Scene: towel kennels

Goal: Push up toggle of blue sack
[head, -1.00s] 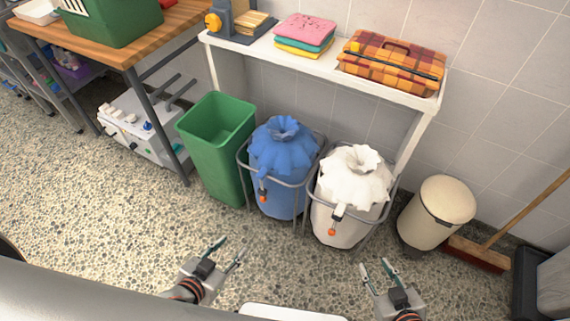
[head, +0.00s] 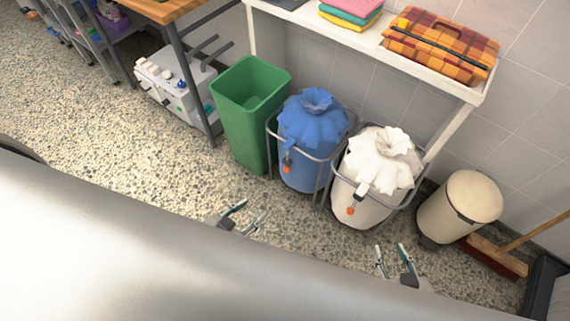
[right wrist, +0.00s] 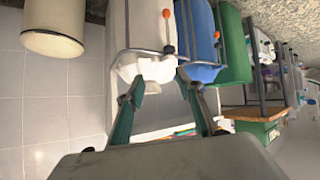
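The blue sack (head: 313,120) stands in a grey wire frame, gathered at the neck. Its cord hangs down the front with a small dark toggle and an orange end (head: 286,169) low on it. The blue sack also shows in the right wrist view (right wrist: 200,30), with its orange end (right wrist: 217,34). My left gripper (head: 249,215) is open and empty, in front of and below the blue sack, apart from it. My right gripper (head: 391,253) is open and empty, below the white sack. It shows open in the right wrist view (right wrist: 164,98), nothing between its fingers.
The white sack (head: 370,165) with a similar toggle stands in a frame right of the blue one. A green bin (head: 245,120) stands left, a cream pedal bin (head: 460,205) right. A white shelf (head: 375,50) overhangs the sacks. Speckled floor in front is clear.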

